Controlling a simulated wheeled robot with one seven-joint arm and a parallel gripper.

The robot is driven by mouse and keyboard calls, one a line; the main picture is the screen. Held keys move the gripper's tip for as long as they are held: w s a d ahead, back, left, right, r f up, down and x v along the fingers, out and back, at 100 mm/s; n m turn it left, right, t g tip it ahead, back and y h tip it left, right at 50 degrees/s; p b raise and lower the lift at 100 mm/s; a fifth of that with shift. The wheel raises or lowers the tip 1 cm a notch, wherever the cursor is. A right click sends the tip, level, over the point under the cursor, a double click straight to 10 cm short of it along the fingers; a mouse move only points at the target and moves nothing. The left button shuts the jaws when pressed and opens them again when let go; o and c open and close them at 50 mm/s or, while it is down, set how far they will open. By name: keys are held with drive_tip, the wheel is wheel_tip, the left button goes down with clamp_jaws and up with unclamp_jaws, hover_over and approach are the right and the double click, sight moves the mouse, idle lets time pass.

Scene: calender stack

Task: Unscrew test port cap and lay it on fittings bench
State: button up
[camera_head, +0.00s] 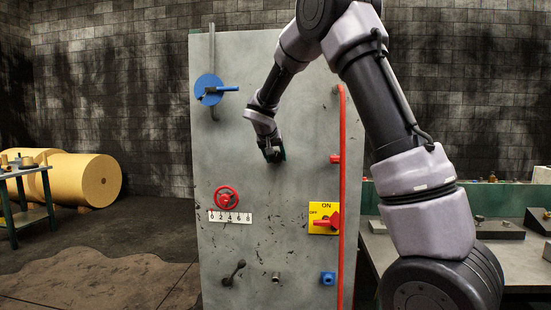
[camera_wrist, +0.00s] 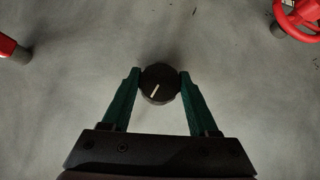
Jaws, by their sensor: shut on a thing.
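My gripper (camera_head: 273,153) is in front of the upper middle of the grey panel (camera_head: 240,135). In the wrist view, its two green fingers are shut on the sides of a round black cap-like piece (camera_wrist: 160,84) with a white line on its face. I cannot tell whether this piece is the test port cap, or whether it is attached to the panel or clear of it. My gripper hides it in the head view. A short bare metal stub (camera_head: 276,277) sticks out low on the panel. A grey bench (camera_head: 510,258) stands at the right.
Panel fittings include a red handwheel (camera_head: 227,198) above a number scale, a yellow ON/OFF plate with red handle (camera_head: 324,219), a blue fitting (camera_head: 328,278), a blue disc with lever (camera_head: 209,90) and a long red bar (camera_head: 343,200). A green table (camera_head: 28,215) and yellow rolls stand left.

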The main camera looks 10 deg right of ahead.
drive_tip(key=shift+d, duration=0.1)
drive_tip(key=shift+f+n+g+h, duration=0.1)
drive_tip(key=shift+n+g+h, duration=0.25)
drive_tip(key=shift+h, duration=0.45)
drive_tip(key=shift+n+h, duration=0.25)
drive_tip(key=shift+h, duration=0.05)
drive_tip(key=shift+a+n+h, duration=0.2)
drive_tip(key=shift+n+h, duration=0.1)
drive_tip(key=shift+h, duration=0.3)
drive_tip(key=shift+d, duration=0.15)
drive_tip(key=shift+h, duration=0.3)
